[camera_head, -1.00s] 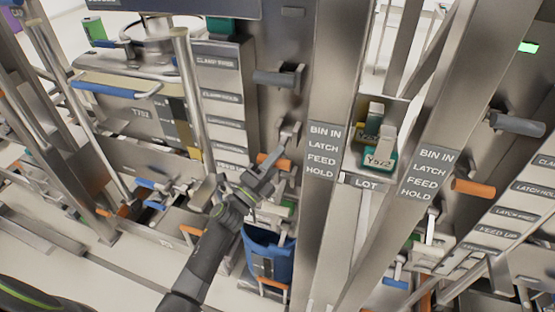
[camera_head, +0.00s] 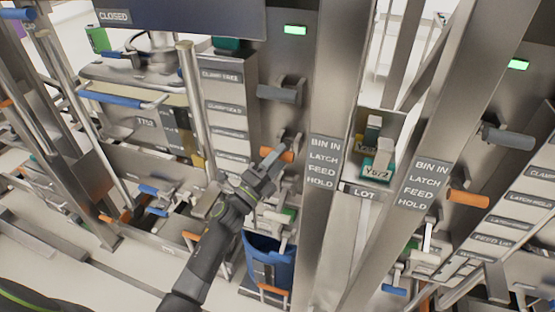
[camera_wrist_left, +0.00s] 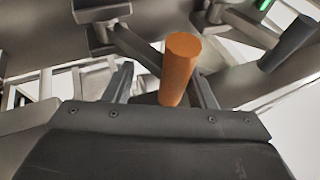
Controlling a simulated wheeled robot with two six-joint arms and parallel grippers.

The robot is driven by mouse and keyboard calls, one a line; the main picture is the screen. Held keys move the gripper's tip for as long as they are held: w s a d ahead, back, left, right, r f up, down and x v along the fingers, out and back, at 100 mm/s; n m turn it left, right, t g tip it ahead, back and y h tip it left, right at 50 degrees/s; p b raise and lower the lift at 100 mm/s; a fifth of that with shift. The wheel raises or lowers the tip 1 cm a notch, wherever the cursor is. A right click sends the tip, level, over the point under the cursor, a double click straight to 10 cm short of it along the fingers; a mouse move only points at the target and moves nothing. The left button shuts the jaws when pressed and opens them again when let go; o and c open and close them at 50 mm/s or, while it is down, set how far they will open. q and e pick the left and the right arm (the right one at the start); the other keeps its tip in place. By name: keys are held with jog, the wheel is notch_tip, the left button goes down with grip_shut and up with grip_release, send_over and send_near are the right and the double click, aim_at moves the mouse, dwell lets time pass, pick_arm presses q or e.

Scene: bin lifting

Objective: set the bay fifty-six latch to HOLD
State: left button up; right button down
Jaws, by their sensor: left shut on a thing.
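My left gripper (camera_head: 270,164) is shut on the orange latch handle (camera_head: 285,155) of the middle bay. In the left wrist view the same orange handle (camera_wrist_left: 181,70) stands up between the two fingers. Beside it, the upright plate (camera_head: 322,168) reads BIN IN, LATCH, FEED, HOLD from top to bottom. In the picture the handle is about level with LATCH. A green lamp (camera_head: 295,30) above this bay is lit. No bay number is readable, so I cannot tell which bay is fifty-six. My right gripper is not in view.
A grey handle (camera_head: 280,93) sticks out above the orange one. A blue bin (camera_head: 268,262) is below. A right-hand bay has its own orange handle (camera_head: 468,198), label plate (camera_head: 413,190) and lit green lamp (camera_head: 518,64). Steel posts stand close on the right.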

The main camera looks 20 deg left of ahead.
pick_arm(q)
jog(key=shift+w+r, duration=0.25)
jog(key=shift+r, duration=0.85)
jog(key=o, duration=0.8)
jog(key=shift+w+f, duration=0.15)
jog(key=shift+w, duration=0.15)
jog(key=shift+s+h, duration=0.1)
jog(key=shift+h, duration=0.2)
jog(key=b+v, duration=0.2)
jog(key=v, duration=0.4)
jog(key=b+v, duration=0.3)
jog(key=v, duration=0.3)
jog(key=f+b+v, duration=0.1)
jog(key=b+v, duration=0.2)
jog(key=v, duration=0.3)
jog(key=shift+d+f, duration=0.1)
